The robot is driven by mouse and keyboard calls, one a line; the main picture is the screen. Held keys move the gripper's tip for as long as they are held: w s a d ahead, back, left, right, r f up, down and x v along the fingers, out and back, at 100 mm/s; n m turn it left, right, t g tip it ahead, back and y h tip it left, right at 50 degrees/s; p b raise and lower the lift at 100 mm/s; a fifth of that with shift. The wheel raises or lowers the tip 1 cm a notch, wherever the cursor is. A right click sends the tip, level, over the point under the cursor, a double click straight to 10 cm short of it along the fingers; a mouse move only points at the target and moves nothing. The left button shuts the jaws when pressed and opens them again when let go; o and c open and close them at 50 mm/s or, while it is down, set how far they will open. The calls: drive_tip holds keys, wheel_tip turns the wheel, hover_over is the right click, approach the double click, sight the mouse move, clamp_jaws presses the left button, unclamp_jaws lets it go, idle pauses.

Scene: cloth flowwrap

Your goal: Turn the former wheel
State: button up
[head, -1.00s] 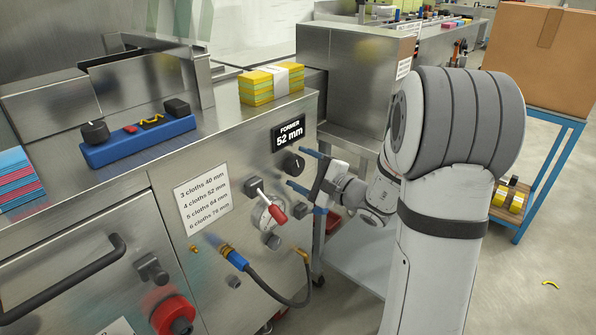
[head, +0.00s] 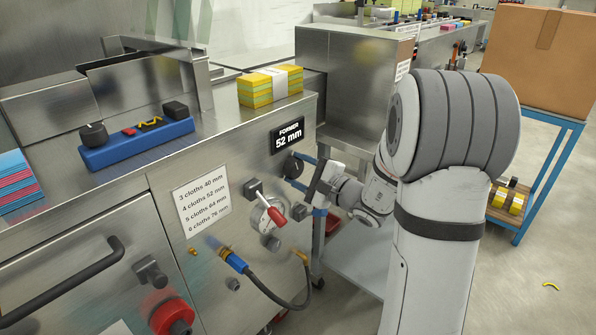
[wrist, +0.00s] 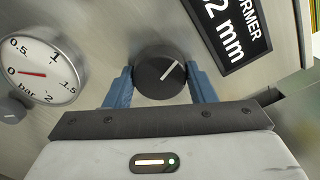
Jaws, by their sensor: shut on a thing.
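The former wheel (wrist: 160,75) is a round black knob with a white pointer line. It sits on the steel panel below the black sign (head: 287,135) reading "FORMER 52 mm". In the head view the wheel (head: 292,167) is partly behind my gripper's fingers. My gripper (wrist: 161,88) has its blue fingers on both sides of the wheel and is shut on it. In the head view my gripper (head: 303,172) reaches the panel from the right. In the wrist view the pointer line slants to the upper right.
A pressure gauge (wrist: 36,71) and a red-handled valve (head: 276,214) are close below the wheel. A card (head: 201,202) lists cloth counts and widths. A hose (head: 262,287) hangs lower. Yellow-green cloths (head: 270,87) lie on the machine top.

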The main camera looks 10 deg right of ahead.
drive_tip(key=shift+f+m, duration=0.1)
drive_tip(key=shift+m, duration=0.2)
drive_tip(key=m+p, duration=0.1)
drive_tip(key=m, duration=0.1)
drive_tip(key=shift+m, duration=0.4)
drive_tip(key=m+p, duration=0.2)
drive_tip(key=m, duration=0.1)
drive_tip(key=shift+s+m, duration=0.1)
drive_tip(key=shift+m, duration=0.2)
drive_tip(key=m+p, duration=0.2)
drive_tip(key=m, duration=0.1)
drive_tip(key=shift+m, duration=0.3)
drive_tip(key=shift+s+a+f+m+p, duration=0.1)
drive_tip(key=shift+f+m+p, duration=0.05)
drive_tip(key=shift+m+p, duration=1.3)
drive_tip(key=shift+f+m, duration=0.1)
drive_tip(key=shift+m, duration=0.25)
drive_tip(key=o, duration=0.6)
drive_tip(key=shift+c, duration=0.2)
drive_tip(key=o, duration=0.4)
drive_tip(key=shift+r, duration=0.2)
